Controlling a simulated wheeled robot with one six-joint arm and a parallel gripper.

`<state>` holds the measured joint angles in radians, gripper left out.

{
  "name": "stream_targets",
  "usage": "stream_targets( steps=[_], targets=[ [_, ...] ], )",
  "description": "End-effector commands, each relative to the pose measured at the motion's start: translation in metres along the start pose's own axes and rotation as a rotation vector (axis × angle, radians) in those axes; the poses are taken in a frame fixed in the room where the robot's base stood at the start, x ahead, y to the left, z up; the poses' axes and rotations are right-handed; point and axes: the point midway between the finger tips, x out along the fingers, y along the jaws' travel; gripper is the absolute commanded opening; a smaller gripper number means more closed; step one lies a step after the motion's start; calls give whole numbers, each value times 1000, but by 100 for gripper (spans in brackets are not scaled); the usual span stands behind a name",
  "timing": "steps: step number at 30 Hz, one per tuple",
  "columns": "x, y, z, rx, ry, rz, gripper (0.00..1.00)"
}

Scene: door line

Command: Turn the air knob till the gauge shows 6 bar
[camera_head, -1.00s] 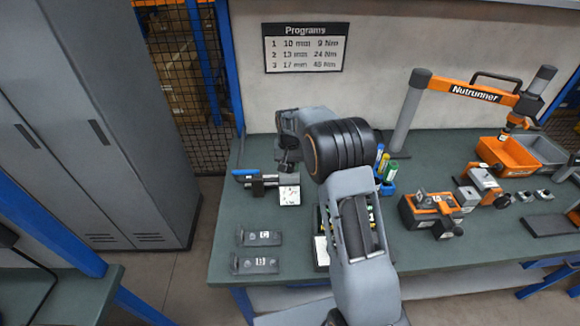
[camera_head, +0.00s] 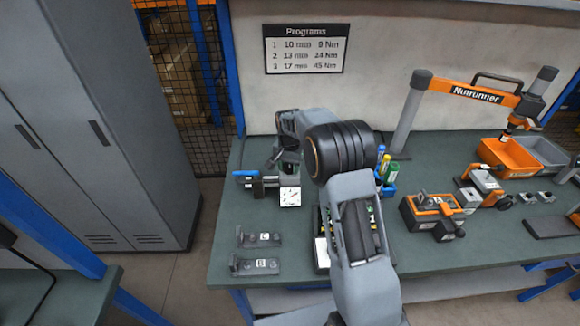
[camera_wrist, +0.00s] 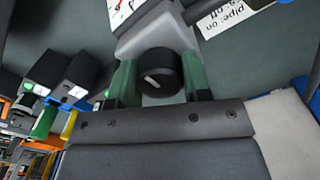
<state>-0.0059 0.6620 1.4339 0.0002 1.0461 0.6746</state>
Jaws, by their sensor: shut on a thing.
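The air knob (camera_wrist: 158,75) is a round black knob with a pale pointer line, on a light grey body. My gripper (camera_wrist: 160,72) has its green fingers on both sides of it and is shut on it. In the head view my gripper (camera_head: 281,160) is just above the air unit (camera_head: 256,181), and the knob is hidden there. The white square gauge (camera_head: 290,196) faces up in front of the unit; its needle is too small to read. In the wrist view the gauge (camera_wrist: 118,8) is mostly cut off, with a bit of red showing.
A white label (camera_wrist: 226,16) lies beside the unit. Two dark holders (camera_head: 257,266) lie at the bench's front left. Bottles in a blue holder (camera_head: 388,188) stand right of my arm. An orange-grey fixture (camera_head: 432,210) is further right.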

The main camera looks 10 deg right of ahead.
Motion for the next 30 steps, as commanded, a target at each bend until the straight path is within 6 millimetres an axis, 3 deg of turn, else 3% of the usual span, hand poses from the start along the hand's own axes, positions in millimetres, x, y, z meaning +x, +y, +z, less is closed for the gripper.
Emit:
stream_targets(
  steps=[7,8,15,24,30],
  targets=[
    [-1,0,0,-1,2,0,20],
    [-1,0,0,-1,2,0,45],
    [0,0,0,-1,1,0,68],
    [-2,0,0,-2,1,-1,70],
    [-27,-1,-1,-1,5,-3,70]
  ],
)
